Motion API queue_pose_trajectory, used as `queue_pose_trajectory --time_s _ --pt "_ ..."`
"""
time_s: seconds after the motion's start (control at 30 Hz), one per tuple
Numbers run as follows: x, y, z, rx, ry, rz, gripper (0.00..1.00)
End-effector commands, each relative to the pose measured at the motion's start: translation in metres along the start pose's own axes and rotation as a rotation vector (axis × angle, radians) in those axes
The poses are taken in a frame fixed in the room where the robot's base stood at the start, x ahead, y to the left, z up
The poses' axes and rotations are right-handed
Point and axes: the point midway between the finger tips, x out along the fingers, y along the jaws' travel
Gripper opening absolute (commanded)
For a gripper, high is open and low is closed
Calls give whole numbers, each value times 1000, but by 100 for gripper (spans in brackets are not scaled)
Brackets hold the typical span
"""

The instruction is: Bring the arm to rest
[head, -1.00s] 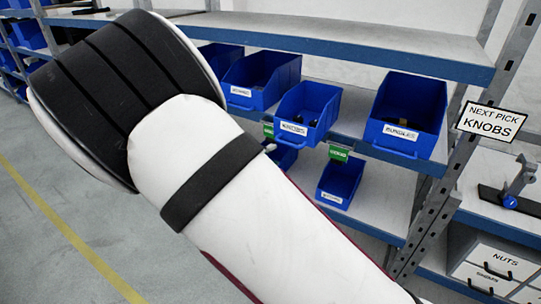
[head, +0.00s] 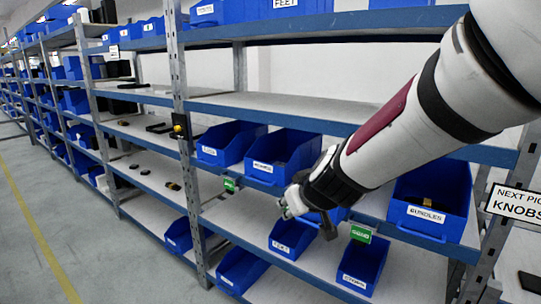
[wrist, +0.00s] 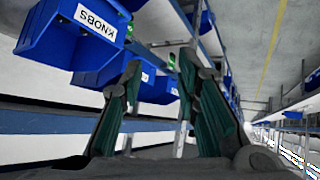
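My gripper (head: 290,207) hangs at the end of my white arm, which reaches in from the upper right of the head view. It is in front of the shelf rack, near the edge of the shelf holding the larger blue bins. In the wrist view my gripper (wrist: 160,65) shows two dark green fingers standing apart with nothing between them. The KNOBS bin (wrist: 68,42) is upside down at the upper left of the wrist view, close to the left finger. In the head view, a blue bin behind my gripper is mostly hidden.
The GUNDLES-like labelled bin (head: 432,197) stands right of my forearm. Two blue bins stand left of my gripper, one of them open toward me (head: 283,152). Smaller bins (head: 364,262) sit below. A KNOBS sign (head: 516,202) hangs on the right post. The floor (head: 95,220) at left is clear.

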Motion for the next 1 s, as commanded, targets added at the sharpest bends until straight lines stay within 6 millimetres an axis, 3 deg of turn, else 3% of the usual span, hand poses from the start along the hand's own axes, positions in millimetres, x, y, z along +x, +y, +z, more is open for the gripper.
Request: queue_pose_trajectory --time_s 0.03,0.27,0.4,0.6,0.8,1.0 --pt "-23 4 1 38 3 -34 30" --pt "-112 3 37 166 -81 -142 30" --pt "-164 6 77 233 -171 -131 30" --pt "-224 15 141 331 -316 -21 30" --pt "-256 21 181 399 -403 86 30" --pt "-262 22 189 415 -422 110 30"
